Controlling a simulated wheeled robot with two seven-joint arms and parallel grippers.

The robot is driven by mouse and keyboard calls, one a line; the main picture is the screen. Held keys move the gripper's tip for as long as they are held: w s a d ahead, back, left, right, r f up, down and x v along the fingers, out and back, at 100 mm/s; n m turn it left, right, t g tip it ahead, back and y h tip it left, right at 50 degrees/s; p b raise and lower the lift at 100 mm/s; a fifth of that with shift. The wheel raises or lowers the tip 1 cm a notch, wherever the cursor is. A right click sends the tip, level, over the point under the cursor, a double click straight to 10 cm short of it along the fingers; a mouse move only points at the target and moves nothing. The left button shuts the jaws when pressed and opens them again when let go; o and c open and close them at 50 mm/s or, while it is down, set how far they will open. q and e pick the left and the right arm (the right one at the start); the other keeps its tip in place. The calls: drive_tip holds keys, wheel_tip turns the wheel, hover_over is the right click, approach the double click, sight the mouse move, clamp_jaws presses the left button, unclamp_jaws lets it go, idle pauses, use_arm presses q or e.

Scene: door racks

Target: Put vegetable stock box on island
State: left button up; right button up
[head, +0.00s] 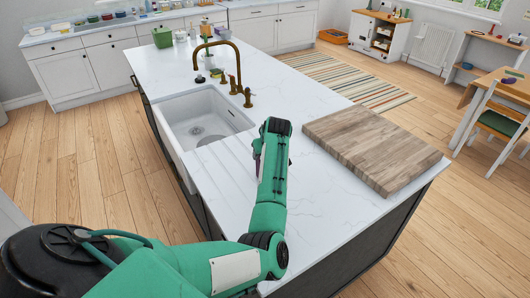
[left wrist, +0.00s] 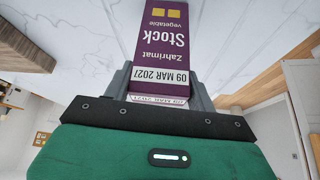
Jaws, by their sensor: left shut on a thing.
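The vegetable stock box (left wrist: 162,38) is purple with white lettering and a white date label. In the left wrist view it sits between the fingers of my left gripper (left wrist: 160,88), which is shut on it. In the head view my left arm reaches over the island (head: 220,160), a white marble counter with a sink. Only a small purple sliver of the box (head: 257,147) shows beside the arm there; the rest is hidden. I cannot tell whether the box touches the counter. My right gripper is not in view.
A thick wooden board (head: 375,145) lies on the island to the right of my arm. The white sink (head: 200,118) and brass tap (head: 238,75) are to the left. A green box (head: 162,37) stands at the far end. Marble between sink and board is clear.

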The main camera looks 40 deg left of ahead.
use_arm(q)
drive_tip(key=o, duration=1.3)
drive_tip(key=shift+f, duration=0.1)
drive_tip(key=shift+o, duration=0.4)
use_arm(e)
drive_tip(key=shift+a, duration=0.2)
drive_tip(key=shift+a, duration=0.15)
use_arm(q)
drive_tip(key=b+v, duration=0.3)
drive_tip(key=v, duration=0.9)
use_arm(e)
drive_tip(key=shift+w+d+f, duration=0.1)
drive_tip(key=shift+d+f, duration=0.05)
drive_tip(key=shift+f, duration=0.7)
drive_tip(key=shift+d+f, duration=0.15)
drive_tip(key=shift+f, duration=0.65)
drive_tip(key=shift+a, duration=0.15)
